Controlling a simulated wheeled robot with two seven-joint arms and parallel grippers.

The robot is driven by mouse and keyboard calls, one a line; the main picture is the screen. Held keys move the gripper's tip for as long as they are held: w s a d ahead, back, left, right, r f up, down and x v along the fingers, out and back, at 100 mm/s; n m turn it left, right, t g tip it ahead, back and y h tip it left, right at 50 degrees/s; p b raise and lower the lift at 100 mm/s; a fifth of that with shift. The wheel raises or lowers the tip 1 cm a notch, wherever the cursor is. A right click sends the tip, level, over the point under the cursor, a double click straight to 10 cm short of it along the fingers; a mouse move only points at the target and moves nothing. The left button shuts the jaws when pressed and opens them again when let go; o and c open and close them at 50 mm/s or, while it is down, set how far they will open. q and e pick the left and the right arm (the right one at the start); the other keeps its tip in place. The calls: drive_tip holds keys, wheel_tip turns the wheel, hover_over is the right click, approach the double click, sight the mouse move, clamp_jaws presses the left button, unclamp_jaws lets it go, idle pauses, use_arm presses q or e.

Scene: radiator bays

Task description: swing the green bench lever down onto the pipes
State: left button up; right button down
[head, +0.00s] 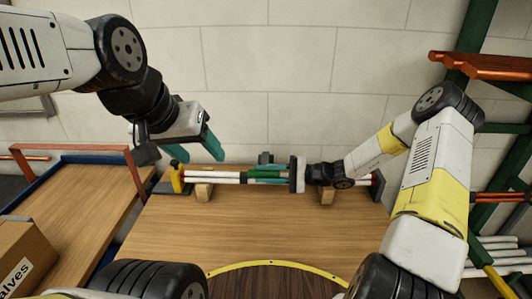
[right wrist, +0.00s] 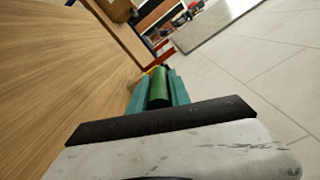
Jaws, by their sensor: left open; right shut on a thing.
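The green lever (right wrist: 158,88) shows in the right wrist view as a green bar between my right gripper's two teal fingers. In the head view my right gripper (head: 262,174) points left, low over the bench, and is shut on the lever. Its fingers and the lever overlap there in green, so I cannot tell whether the lever touches the pipes. The white pipes (head: 227,177) lie level along the back of the wooden bench (head: 230,228). My left gripper (head: 197,155) is open and empty, above and left of the pipes' left end.
A yellow fitting (head: 177,176) stands at the pipes' left end. Wooden blocks (head: 203,192) sit under the pipes. A wooden trolley (head: 85,200) with a red rail and a cardboard box (head: 28,258) are at left. A green rack (head: 487,150) with copper pipes is at right. The bench front is clear.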

drive_tip(key=shift+s+f+n, duration=0.15)
drive_tip(key=shift+f+n, duration=0.45)
drive_tip(key=shift+f, duration=0.35)
drive_tip(key=shift+s+f, duration=0.1)
drive_tip(key=shift+f, duration=1)
drive_tip(key=c, duration=1.2)
unclamp_jaws()
drive_tip(key=shift+d, duration=0.1)
drive_tip(key=d, duration=0.7)
drive_tip(key=shift+d, duration=0.35)
